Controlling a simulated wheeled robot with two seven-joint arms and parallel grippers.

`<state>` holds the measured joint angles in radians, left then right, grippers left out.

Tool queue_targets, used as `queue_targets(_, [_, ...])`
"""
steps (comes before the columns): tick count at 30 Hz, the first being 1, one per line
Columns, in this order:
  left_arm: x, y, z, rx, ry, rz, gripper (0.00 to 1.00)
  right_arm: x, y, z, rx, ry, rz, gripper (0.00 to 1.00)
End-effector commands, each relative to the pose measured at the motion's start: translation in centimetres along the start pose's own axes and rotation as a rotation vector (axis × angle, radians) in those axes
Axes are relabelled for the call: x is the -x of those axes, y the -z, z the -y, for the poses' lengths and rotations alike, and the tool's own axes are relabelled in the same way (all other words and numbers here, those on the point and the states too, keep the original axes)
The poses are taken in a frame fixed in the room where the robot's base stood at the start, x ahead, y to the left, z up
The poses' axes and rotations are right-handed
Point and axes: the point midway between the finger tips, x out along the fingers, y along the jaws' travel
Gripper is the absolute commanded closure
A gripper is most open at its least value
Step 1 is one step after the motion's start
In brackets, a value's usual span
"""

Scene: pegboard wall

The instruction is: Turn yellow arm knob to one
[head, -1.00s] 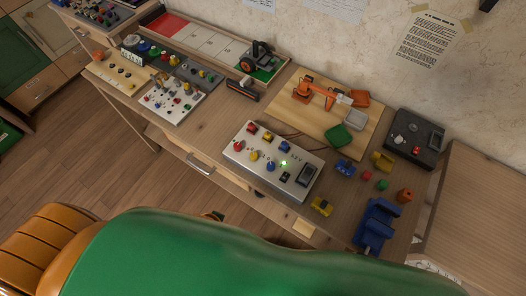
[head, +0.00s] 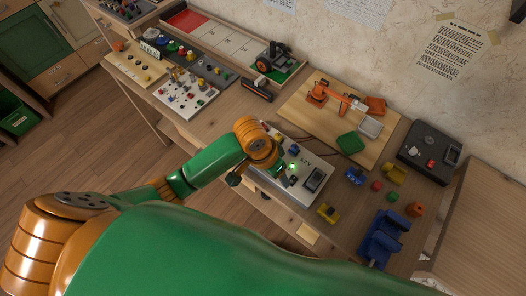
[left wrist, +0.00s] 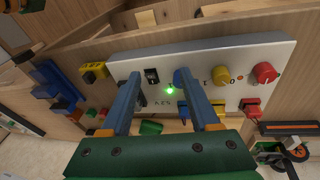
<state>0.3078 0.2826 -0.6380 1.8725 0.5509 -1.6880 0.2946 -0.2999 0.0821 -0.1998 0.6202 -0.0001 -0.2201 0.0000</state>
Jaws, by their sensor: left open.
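The white control panel (head: 321,166) lies on the desk, its left part hidden by my left arm in the head view. The yellow knob (left wrist: 218,75) is in the upper row, between a blue knob (left wrist: 181,77) and a red knob (left wrist: 264,73). A "1" and a "0" are printed beside it. My left gripper (left wrist: 158,76) is open and empty over the panel. Its right finger overlaps the blue knob; the yellow knob lies right of that finger, outside the jaws. My right gripper is not in view.
A wooden board with a small orange arm (head: 318,92) stands behind.

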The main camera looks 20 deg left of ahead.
Motion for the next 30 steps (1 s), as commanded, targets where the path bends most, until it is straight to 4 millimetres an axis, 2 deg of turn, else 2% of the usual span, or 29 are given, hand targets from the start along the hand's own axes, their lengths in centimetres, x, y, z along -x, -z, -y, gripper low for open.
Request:
queue_targets(1, [0.4, 0.9, 1.0, -0.007, 0.027, 0.031, 0.38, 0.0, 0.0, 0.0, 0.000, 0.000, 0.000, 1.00])
queue_targets(6, [2.8, 3.1, 5.2, 0.058, 0.137, 0.151, 0.38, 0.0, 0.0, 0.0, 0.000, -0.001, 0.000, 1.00])
queue_targets(9, [4.1, 3.8, 6.9, 0.107, 0.180, 0.185, 0.38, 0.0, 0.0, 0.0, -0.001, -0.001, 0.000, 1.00])
queue_targets(11, [4.2, 3.8, 7.3, 0.123, 0.189, 0.194, 0.38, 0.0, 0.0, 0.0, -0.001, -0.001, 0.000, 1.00])
queue_targets(21, [-1.6, 2.6, 8.4, 0.125, 0.190, 0.196, 0.38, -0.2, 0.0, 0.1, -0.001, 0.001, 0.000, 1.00])
queue_targets(24, [-2.3, 2.5, 8.5, 0.123, 0.190, 0.194, 0.38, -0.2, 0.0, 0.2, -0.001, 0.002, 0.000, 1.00])
queue_targets(30, [-2.4, 2.5, 8.5, 0.121, 0.189, 0.192, 0.38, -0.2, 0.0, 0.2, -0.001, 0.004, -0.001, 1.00])
